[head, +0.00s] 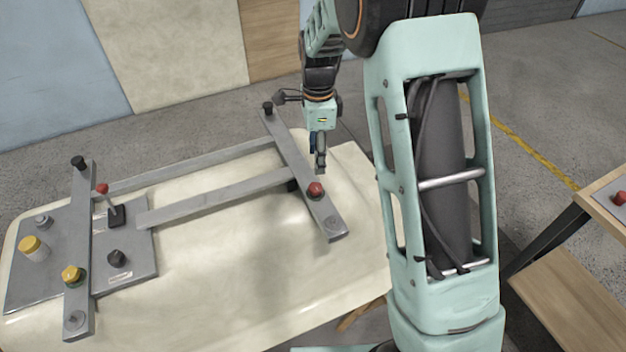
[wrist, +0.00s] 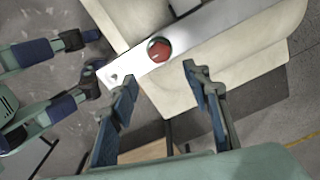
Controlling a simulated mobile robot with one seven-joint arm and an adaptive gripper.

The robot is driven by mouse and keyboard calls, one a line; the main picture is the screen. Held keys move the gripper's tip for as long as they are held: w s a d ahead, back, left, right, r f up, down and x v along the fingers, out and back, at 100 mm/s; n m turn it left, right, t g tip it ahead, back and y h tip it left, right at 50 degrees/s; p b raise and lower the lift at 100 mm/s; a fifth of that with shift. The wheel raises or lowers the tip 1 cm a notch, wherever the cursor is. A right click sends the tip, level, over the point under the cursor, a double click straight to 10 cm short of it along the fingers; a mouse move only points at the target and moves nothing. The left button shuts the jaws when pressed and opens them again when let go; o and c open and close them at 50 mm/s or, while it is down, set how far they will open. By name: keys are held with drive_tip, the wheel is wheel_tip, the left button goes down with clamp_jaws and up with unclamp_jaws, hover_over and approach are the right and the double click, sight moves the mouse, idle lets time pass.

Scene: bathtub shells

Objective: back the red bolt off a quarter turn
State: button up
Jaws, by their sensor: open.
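The red bolt (head: 316,189) has a round red head and sits on the right-hand grey metal bar (head: 300,168), near its front end. In the wrist view, the red bolt (wrist: 159,48) lies beyond the fingertips, between their lines and slightly above the middle of the picture. My gripper (head: 320,168) points down close to the bolt in the head view. In the wrist view, my gripper (wrist: 158,77) is open, with its two fingers apart and nothing between them. No finger visibly touches the bolt.
The bars lie over a cream tub shell (head: 250,265). At left are a grey plate (head: 35,285), yellow knobs (head: 72,273), a black knob (head: 118,258) and a red-tipped lever (head: 103,190). A wooden bench (head: 575,290) with another red part (head: 620,197) stands at right.

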sight(317, 186)
wheel_tip(317, 186, down, 10)
drive_tip(key=shift+d+f+p, duration=0.1)
drive_tip(key=shift+f+p, duration=0.15)
drive_tip(key=shift+p, duration=0.2)
drive_tip(key=c, duration=1.2)
drive_tip(key=shift+o, duration=0.2)
